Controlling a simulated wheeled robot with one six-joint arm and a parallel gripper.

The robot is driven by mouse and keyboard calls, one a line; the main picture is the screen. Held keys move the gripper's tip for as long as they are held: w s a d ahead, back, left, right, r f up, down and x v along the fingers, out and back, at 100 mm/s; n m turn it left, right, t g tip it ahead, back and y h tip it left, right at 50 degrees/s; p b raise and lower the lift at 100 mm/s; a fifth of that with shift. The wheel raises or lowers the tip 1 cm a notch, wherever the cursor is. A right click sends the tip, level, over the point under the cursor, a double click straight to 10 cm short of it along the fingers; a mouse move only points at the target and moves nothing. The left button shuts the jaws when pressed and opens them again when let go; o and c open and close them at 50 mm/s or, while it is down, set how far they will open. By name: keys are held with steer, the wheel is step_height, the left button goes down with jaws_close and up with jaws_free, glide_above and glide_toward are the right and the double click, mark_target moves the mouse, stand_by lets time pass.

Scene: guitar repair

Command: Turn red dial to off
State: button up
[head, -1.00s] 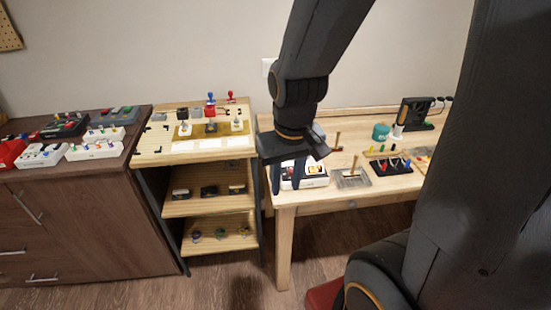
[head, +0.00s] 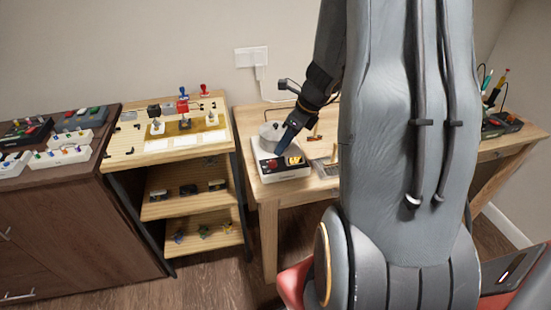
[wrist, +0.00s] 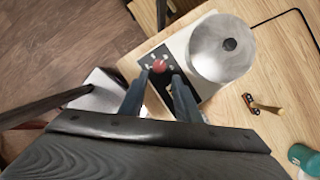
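The red dial (wrist: 159,65) sits on the black front panel of a white appliance (head: 285,174) at the left end of the wooden table. In the head view the red dial (head: 272,164) is small, left of a lit yellow-orange display (head: 295,160). A round silver pot (wrist: 222,50) stands on the appliance. My gripper (wrist: 161,75) points down at the panel with its two blue-grey fingers apart and nothing held. The dial shows between and just past the fingertips; I cannot tell whether they touch it. My gripper (head: 281,150) also shows in the head view. The dial's marker is too small to read.
The wooden table (head: 262,118) carries a brown-handled tool (wrist: 265,106) and a teal container (wrist: 304,158) right of the appliance. A black cable (wrist: 285,14) runs behind the pot. A wooden shelf unit (head: 130,160) with switches stands to the left.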

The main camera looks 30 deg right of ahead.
mark_target(273, 162)
steer(key=x, duration=0.7)
steer(key=shift+a+f, duration=0.1)
steer(key=shift+f, duration=0.05)
jaws_close()
